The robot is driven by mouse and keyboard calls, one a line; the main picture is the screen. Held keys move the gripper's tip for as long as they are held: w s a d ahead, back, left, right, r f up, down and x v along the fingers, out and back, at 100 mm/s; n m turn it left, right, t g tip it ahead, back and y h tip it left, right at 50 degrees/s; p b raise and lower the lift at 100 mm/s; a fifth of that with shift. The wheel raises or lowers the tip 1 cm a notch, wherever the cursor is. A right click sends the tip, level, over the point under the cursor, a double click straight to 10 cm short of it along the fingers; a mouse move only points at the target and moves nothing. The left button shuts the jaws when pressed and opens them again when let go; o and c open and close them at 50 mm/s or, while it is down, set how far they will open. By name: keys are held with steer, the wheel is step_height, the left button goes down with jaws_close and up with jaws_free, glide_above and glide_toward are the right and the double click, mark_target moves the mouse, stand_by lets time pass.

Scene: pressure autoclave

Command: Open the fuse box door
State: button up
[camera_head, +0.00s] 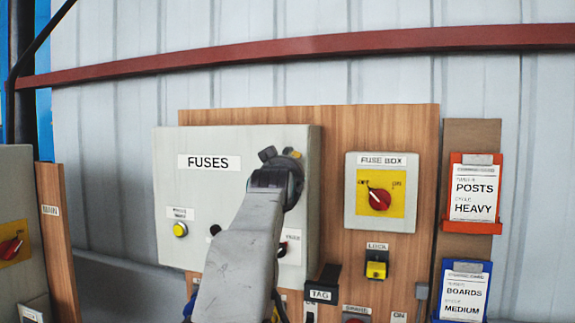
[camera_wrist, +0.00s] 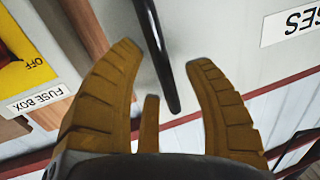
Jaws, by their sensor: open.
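The fuse box is a large grey box with a flat door (camera_head: 235,145) labelled FUSES, and it appears shut. In the wrist view, a black bar handle (camera_wrist: 153,45) stands on the door's pale face (camera_wrist: 215,35). My gripper (camera_wrist: 166,60) is open, with its ochre fingers on either side of the handle in the picture. I cannot tell whether they touch it or how deep it sits between them. In the head view, my arm hides the handle and part of the door, and my gripper (camera_head: 280,160) is near the door's right side.
Right of the box is a FUSE BOX switch panel (camera_head: 382,160) with a red knob (camera_head: 379,199) on yellow. A yellow-and-black lock (camera_head: 376,266) is below it. Red (camera_head: 475,192) and blue (camera_head: 463,292) card holders are further right. A yellow button (camera_head: 180,229) is on the door.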

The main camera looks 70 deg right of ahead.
steer(key=shift+o, duration=0.3)
steer(key=shift+d, duration=0.15)
jaws_close()
stand_by(0.3)
